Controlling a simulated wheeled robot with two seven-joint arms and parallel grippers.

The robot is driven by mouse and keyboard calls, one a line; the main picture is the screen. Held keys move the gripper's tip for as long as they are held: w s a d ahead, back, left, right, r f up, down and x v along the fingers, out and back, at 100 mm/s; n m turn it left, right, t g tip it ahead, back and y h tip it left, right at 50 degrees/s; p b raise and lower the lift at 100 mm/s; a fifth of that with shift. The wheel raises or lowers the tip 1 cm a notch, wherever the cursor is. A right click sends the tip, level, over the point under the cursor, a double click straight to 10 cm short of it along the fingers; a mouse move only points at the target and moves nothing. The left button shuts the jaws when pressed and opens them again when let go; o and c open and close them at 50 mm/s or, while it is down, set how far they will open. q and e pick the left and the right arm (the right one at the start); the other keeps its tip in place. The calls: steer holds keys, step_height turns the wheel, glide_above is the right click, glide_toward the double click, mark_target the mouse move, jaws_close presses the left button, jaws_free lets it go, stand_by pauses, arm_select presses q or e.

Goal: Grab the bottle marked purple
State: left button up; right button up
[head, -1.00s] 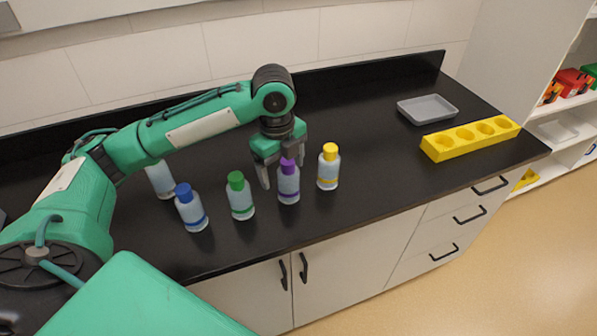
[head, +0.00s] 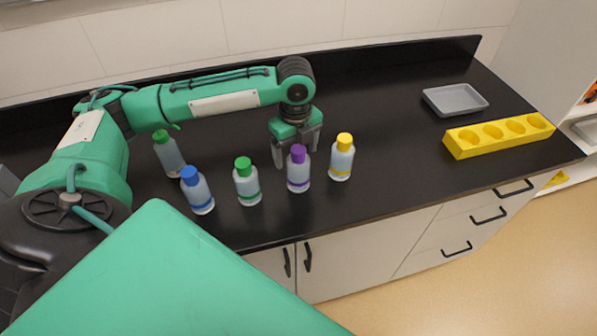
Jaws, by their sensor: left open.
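The bottle marked purple (head: 298,170) stands upright on the black counter, with a purple cap and a purple band. It is in a row between a green-capped bottle (head: 247,183) and a yellow-capped bottle (head: 341,158). My left gripper (head: 297,158) is open and points down just behind the purple bottle. One finger shows to the left of the cap and the other to the right, behind it. The bottle hides part of the gripper; I cannot tell whether they touch. My right gripper is not in view.
A blue-capped bottle (head: 197,191) and another green-capped bottle (head: 168,153) stand to the left, the latter close to my arm. A yellow block with round holes (head: 462,149) and a grey tray (head: 455,99) lie to the right. The counter (head: 390,130) between is clear.

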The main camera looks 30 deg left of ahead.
mark_target(298, 162)
arm_select(q)
steer(key=f, duration=0.2)
steer(key=f+p, duration=0.1)
steer(key=shift+w+d+f, duration=0.1)
steer(key=shift+d+f, duration=0.15)
steer(key=shift+f, duration=0.55)
steer(key=c, duration=1.2)
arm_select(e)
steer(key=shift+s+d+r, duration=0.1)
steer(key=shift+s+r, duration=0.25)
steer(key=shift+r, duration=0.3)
